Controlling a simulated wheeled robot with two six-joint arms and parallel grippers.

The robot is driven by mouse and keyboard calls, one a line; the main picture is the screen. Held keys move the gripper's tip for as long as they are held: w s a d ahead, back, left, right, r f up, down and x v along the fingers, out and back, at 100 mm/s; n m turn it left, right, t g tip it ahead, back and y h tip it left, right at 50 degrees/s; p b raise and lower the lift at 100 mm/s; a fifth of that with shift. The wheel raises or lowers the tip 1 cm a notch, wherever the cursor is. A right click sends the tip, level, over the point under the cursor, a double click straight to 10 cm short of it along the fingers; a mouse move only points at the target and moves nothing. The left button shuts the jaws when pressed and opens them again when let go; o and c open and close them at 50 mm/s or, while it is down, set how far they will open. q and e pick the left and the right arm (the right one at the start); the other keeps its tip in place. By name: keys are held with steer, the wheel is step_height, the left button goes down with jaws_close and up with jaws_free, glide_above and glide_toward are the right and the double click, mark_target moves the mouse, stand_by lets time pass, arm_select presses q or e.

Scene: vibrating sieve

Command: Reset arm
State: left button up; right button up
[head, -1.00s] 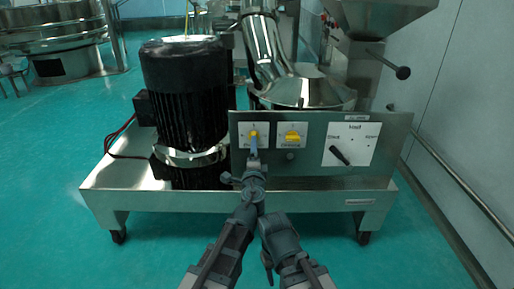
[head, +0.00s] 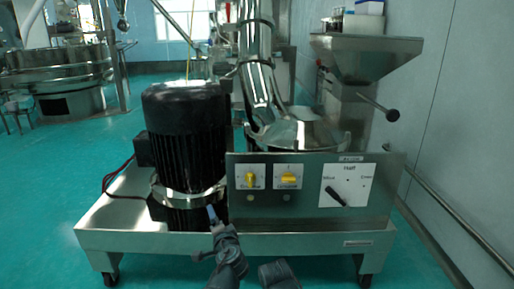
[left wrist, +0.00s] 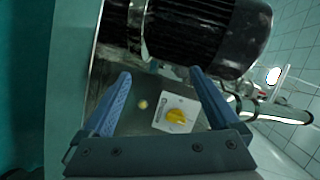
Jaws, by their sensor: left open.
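My left gripper (head: 212,213) is low in front of the black motor, left of the control panel (head: 310,208). In the left wrist view its two blue fingers (left wrist: 160,78) are spread apart with nothing between them. A yellow knob (left wrist: 177,116) on a white plate shows beyond them, apart from the fingers. In the head view the panel carries a left yellow knob (head: 250,178), a right yellow knob (head: 288,178) and a dial with a black handle (head: 335,195). A blunt part of my right arm shows at the bottom edge; its gripper is not visible.
The black motor (head: 186,135) stands on a steel base frame (head: 125,235), left of the panel. A steel hopper (head: 365,58) with a black-knobbed handle (head: 392,115) is at the right, near the wall. A round sieve machine (head: 58,75) stands far left. Open green floor surrounds the frame.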

arm_select(q)
steer(key=s+a+f+n+g, duration=0.7)
steer(key=s+a+f, duration=0.1)
steer(key=f, duration=0.3)
steer(key=s+d+f+n+g+h, duration=0.2)
steer(key=s+f+g+h, duration=0.1)
steer(key=s, duration=0.2)
steer(key=s+d+f+n+g+h, duration=0.1)
steer(key=s+d+f+g+h, duration=0.15)
steer(key=s+g, duration=0.2)
steer(key=s+d+r+m+y+p, duration=0.2)
steer(key=s+d+r+m+p, duration=0.1)
steer(key=s+d+r+p, duration=0.55)
step_height(320, 180, up, 38)
steer(key=w+d+p, duration=0.1)
steer(key=d+p, duration=0.1)
steer(key=p, duration=3.6)
steer(key=shift+w+d+f, duration=0.15)
steer(key=shift+w+d, duration=0.1)
steer(key=shift+w, duration=0.15)
steer(key=shift+h, duration=0.25)
